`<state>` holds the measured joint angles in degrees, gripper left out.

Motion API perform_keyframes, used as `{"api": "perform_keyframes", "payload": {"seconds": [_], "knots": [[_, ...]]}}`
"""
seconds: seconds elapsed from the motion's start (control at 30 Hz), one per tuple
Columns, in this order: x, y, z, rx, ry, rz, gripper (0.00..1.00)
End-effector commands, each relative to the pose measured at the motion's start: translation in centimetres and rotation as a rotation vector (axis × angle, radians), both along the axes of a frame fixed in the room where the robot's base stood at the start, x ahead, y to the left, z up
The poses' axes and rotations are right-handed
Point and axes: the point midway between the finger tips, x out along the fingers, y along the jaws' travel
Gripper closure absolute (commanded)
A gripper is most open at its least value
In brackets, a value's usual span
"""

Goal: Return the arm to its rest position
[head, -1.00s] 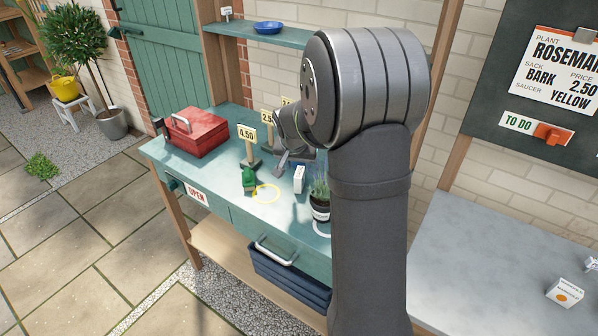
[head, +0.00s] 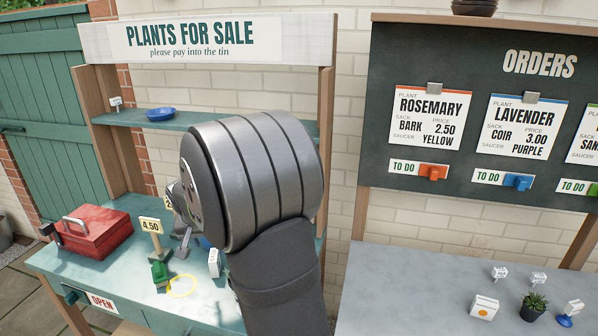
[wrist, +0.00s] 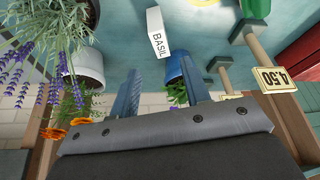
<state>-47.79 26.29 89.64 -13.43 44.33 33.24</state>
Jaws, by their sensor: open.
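My arm (head: 255,180) fills the middle of the head view, bent over the green sales bench (head: 50,265). The head view mostly hides my gripper behind the arm's big joint. In the wrist view my gripper (wrist: 160,82) has its two fingers spread apart with nothing clamped between them. A blue pot (wrist: 180,65) with a leafy plant shows beyond and between the fingers; I cannot tell how far off it is.
A red box (head: 95,232), a 4.50 price sign (head: 150,225) and a green object (head: 160,273) stand on the bench. White pots with lavender (wrist: 83,62) and orange flowers are close left in the wrist view. A grey table (head: 400,290) is at right.

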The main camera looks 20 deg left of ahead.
Motion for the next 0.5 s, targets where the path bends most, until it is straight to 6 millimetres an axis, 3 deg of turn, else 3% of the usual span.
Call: {"api": "perform_keyframes", "payload": {"seconds": [0.5], "knots": [[3.3,1.3,-8.8,-0.003,0.003,-0.002,0.57]]}}
